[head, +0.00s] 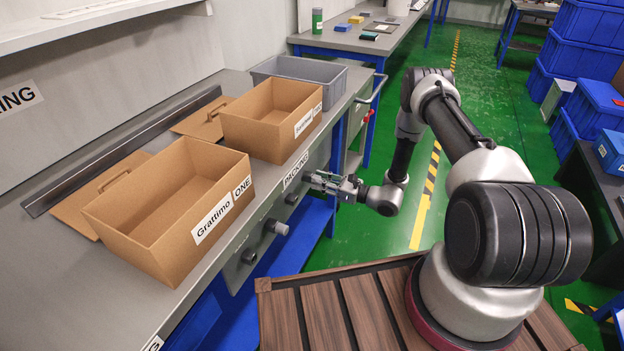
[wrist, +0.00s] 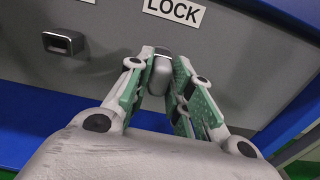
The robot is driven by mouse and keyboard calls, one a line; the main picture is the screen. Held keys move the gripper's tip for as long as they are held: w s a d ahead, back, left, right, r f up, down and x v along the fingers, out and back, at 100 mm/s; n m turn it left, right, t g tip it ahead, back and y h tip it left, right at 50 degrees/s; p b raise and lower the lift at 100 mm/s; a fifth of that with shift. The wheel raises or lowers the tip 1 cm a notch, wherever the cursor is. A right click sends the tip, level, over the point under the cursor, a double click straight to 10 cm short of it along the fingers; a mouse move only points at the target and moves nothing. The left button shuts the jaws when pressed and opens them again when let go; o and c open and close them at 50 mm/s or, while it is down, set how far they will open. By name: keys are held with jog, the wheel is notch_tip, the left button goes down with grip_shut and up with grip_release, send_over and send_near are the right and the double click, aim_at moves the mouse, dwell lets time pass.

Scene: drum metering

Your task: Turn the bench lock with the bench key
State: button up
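The LOCK label (wrist: 174,10) is on the grey bench front in the wrist view. Just below it, a grey rounded piece, apparently the head of the bench key (wrist: 161,76), stands out from the panel at the lock. My gripper (wrist: 162,72) has its green-padded fingers on both sides of this piece and appears shut on it. The lock face behind it is mostly hidden.
A grey fitting with a dark slot (wrist: 63,42) sits left of the lock. Boxes marked Grattimo (head: 212,222) and another carton (head: 285,143) stand on the bench, with a grey bin (head: 335,85) behind.

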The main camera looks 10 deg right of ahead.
jog(key=shift+o, duration=1.3)
jog(key=shift+s+d, duration=0.1)
